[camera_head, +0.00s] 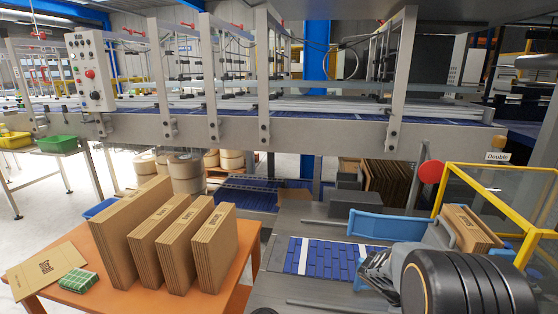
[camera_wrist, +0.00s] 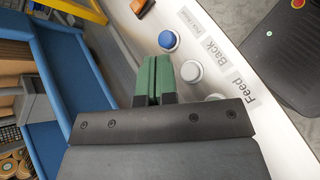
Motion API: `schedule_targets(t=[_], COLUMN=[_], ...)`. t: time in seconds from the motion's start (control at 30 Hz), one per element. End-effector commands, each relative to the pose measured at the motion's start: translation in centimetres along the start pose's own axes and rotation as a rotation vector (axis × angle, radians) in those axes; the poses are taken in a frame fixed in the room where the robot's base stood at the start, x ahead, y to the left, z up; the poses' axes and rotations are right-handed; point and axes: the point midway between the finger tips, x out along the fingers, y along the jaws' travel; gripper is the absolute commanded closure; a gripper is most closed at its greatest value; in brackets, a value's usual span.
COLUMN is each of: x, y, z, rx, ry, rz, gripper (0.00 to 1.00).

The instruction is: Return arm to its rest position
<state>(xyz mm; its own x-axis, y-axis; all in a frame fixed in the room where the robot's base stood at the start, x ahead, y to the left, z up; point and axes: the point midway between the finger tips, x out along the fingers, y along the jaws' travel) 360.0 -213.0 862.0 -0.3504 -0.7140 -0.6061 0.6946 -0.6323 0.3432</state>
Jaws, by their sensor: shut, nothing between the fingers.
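My gripper (camera_wrist: 153,75) shows in the wrist view with its two green fingers together and nothing between them. Its fingertips are over or close to the edge of a light grey control panel (camera_wrist: 232,100); I cannot tell the gap. The panel carries a blue button (camera_wrist: 169,40) and a white button (camera_wrist: 191,71), with labels reading "Back" and "Feed". Another pale button (camera_wrist: 216,98) is partly hidden by the gripper body. In the head view my dark arm fills the lower right, and the fingers cannot be made out there.
An orange table (camera_head: 187,297) at lower left holds several cardboard stacks (camera_head: 205,248) and a green-white packet (camera_head: 79,282). A blue belt (camera_head: 330,256) lies in the middle. A yellow-framed guard (camera_head: 476,174) surrounds a carton stack (camera_head: 467,231) beside my arm. A red disc (camera_head: 431,172) stands near it.

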Motion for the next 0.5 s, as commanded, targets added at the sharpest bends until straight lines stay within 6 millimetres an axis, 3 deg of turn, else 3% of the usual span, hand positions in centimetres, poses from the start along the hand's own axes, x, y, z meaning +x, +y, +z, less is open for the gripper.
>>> schedule_targets(t=[0.03,0.2,0.4,0.5], x=[-2.5,-10.4,-18.1,-20.4], y=[-1.8,-7.8,-11.3,-12.0], z=[1.0,2.0,4.7,6.2], rx=[0.122,0.508,0.719,0.734], ry=[0.116,0.481,0.772,0.857], rz=[-0.074,-0.364,-0.578,-0.606], gripper=[1.0,1.0,1.0,1.0])
